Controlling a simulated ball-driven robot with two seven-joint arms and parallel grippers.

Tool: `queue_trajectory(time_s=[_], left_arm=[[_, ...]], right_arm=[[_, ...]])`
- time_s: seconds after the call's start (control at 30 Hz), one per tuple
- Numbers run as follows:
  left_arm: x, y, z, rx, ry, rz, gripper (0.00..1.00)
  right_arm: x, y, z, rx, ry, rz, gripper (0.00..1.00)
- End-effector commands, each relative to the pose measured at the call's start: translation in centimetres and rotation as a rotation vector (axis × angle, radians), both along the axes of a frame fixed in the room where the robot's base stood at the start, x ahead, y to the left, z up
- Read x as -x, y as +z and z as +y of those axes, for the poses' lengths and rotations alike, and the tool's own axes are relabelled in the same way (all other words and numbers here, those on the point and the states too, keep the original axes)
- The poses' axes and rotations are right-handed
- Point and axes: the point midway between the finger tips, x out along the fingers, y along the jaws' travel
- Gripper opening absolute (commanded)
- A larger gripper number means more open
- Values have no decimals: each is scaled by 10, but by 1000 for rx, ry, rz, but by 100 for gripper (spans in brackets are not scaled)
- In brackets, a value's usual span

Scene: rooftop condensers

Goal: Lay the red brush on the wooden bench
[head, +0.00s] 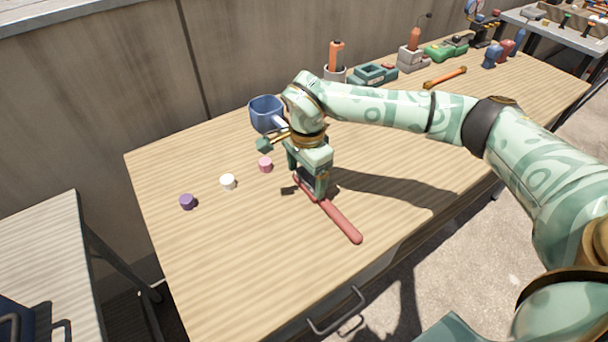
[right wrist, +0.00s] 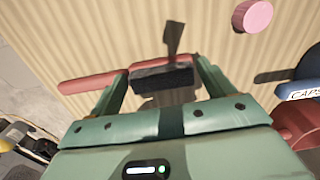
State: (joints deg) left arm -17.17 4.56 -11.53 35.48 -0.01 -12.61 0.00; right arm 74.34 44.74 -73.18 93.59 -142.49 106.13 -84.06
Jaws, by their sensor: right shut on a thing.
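The red brush (head: 341,220) is a long red stick lying level just at or very close above the wooden bench (head: 230,260); I cannot tell whether it touches. My right gripper (head: 312,194) points down and is shut on the brush near its far end. In the right wrist view the red handle (right wrist: 92,85) sticks out to the left of my right gripper (right wrist: 160,78), with a dark block between the fingers. My left gripper is not in view.
Purple (head: 187,202), white (head: 228,182) and pink (head: 265,164) caps stand left of the gripper. Several tools line the bench's back right. The front left of the bench is clear. A drawer handle (head: 337,314) juts out in front.

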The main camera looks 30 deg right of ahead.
Motion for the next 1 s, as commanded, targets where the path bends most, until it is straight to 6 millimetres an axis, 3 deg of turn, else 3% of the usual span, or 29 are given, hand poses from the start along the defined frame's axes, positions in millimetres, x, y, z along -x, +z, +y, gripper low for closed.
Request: queue_trajectory(time_s=[0.27, 0.3, 0.33, 0.37, 0.67, 1.0], left_arm=[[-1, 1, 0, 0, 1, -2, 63], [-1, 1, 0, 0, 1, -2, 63], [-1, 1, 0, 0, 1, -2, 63], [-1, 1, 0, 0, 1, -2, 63], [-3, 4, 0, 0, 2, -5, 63], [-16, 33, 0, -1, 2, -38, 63]], right_arm=[[0, -1, 0, 2, 2, -2, 50], [0, -1, 0, 1, 2, -2, 90], [0, -1, 0, 1, 2, -2, 98], [0, -1, 0, 1, 2, -2, 100], [0, 9, 0, 1, 1, -5, 100], [0, 88, -1, 1, 1, -9, 100]])
